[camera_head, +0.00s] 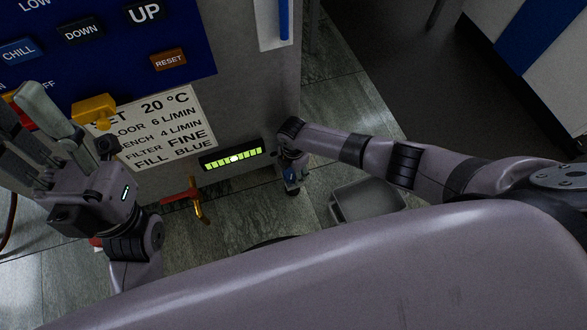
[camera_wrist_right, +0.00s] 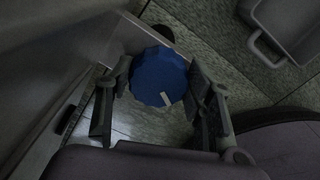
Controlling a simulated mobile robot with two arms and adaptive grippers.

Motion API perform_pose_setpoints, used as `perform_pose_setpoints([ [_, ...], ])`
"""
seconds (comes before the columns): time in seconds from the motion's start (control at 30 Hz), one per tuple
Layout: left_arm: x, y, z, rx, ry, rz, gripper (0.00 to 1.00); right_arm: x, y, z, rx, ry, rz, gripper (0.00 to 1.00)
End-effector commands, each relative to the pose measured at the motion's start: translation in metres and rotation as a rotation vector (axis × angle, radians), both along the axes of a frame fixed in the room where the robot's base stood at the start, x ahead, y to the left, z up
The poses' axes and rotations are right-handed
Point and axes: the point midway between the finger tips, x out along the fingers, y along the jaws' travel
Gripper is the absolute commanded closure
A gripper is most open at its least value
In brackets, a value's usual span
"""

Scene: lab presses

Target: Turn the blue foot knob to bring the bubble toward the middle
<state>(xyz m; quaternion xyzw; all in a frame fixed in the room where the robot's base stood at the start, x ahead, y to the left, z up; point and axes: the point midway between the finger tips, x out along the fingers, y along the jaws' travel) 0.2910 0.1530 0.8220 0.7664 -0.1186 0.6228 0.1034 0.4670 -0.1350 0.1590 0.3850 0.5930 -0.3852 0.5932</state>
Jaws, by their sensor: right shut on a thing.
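The blue foot knob (camera_wrist_right: 158,76) has a scalloped edge and a white mark near its rim. In the right wrist view it sits between the two fingers of my right gripper (camera_wrist_right: 160,100), which is shut on it. In the head view my right gripper (camera_head: 292,178) is low at the machine's front corner, largely hiding the knob. The green level vial (camera_head: 246,157) is on the machine's lower front, with dark graduation lines.
A grey open bin (camera_head: 367,200) stands on the tiled floor right of my right gripper. A red and yellow valve handle (camera_head: 194,196) sticks out below the vial. A yellow knob (camera_head: 94,109) is near my left gripper. A printed settings sign (camera_head: 165,125) is on the panel.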

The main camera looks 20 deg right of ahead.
Motion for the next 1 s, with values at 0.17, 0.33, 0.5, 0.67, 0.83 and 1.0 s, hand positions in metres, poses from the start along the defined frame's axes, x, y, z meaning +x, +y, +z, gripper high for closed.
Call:
perform_pose_setpoints([
  [0.17, 0.0, 0.0, 0.0, 0.0, -0.001, 0.0, 0.6, -0.001, 0.002, 0.0, 0.004, 0.002, 0.0, 0.45],
  [0.33, 0.0, 0.0, 0.0, 0.0, -0.001, 0.0, 0.6, -0.001, 0.001, 0.0, 0.002, 0.001, -0.001, 0.34],
  [0.5, 0.0, 0.0, 0.0, 0.0, -0.001, 0.0, 0.6, 0.0, 0.001, 0.0, 0.001, 0.0, -0.001, 0.31],
  [0.67, -0.001, 0.001, 0.001, -0.002, -0.001, 0.002, 0.6, 0.0, 0.0, 0.0, 0.001, 0.0, -0.001, 0.31],
  [0.83, -0.001, 0.001, 0.001, -0.002, 0.0, 0.001, 0.6, 0.001, 0.0, 0.011, 0.001, -0.001, -0.001, 0.31],
  [1.0, 0.0, 0.0, 0.0, -0.001, 0.0, 0.0, 0.6, 0.001, 0.0, 0.037, 0.003, -0.003, 0.001, 0.31],
])
